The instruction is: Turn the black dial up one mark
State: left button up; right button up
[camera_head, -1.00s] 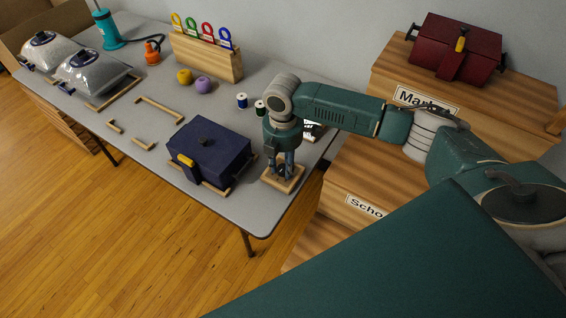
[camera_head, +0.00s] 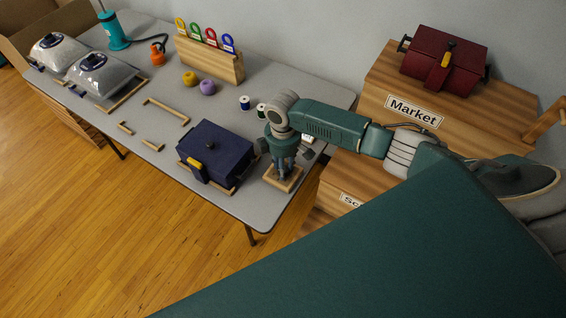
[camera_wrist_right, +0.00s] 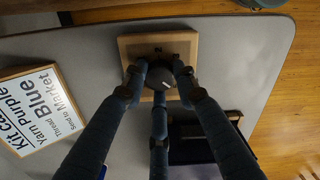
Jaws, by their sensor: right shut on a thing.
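The black dial (camera_wrist_right: 161,76) sits on a light wooden base near the table's front right corner. In the right wrist view a pale mark line shows on its top. My right gripper (camera_wrist_right: 159,70) points down over the dial and is shut on it, with fingers around its sides. In the head view my right gripper (camera_head: 284,172) hides most of the dial above the wooden base (camera_head: 291,183). My left gripper is not in view.
A dark blue box (camera_head: 216,150) with a yellow latch stands just left of the dial base. A printed card (camera_wrist_right: 40,108) lies near it. Thread spools (camera_head: 245,103) stand behind. Wooden drawers (camera_head: 395,110) carrying a red box (camera_head: 444,60) are to the right.

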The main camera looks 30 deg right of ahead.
jog(key=shift+w+r+m, duration=0.1)
jog(key=shift+m, duration=0.2)
jog(key=o, duration=1.2)
jog(key=shift+c, duration=0.2)
notch_tip(320, 180, up, 12)
